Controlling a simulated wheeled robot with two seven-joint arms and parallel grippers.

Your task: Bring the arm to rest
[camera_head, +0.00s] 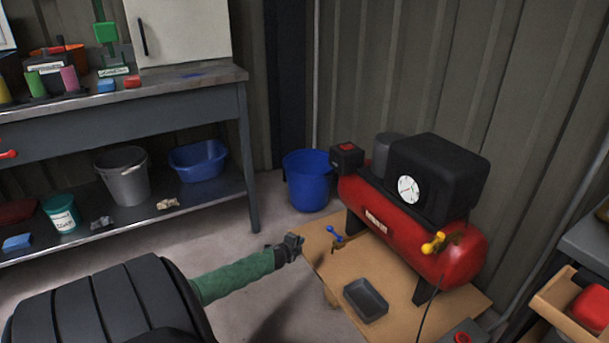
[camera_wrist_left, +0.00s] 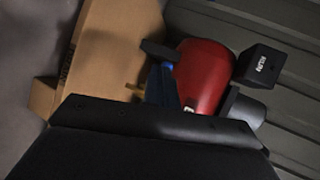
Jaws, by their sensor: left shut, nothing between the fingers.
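My left arm (camera_head: 235,277), in a green sleeve, reaches in from the lower left of the head view. My left gripper (camera_head: 297,242) is shut and empty, over the left edge of the wooden board that bears the compressor. A blue-handled valve (camera_head: 335,236) is just right of the gripper, with a small gap in the picture. In the left wrist view the gripper's dark body fills the bottom, and a blue part (camera_wrist_left: 165,87) shows in front of the red tank (camera_wrist_left: 203,75). My right gripper is not in view.
The red compressor (camera_head: 385,225) with a yellow-handled valve (camera_head: 433,243) stands on the wooden board (camera_head: 322,263). A dark tray (camera_head: 366,300) lies in front. A blue bucket (camera_head: 308,180) stands behind, a workbench (camera_head: 180,112) at left, a wooden crate (camera_head: 553,306) at right. Floor left of the board is clear.

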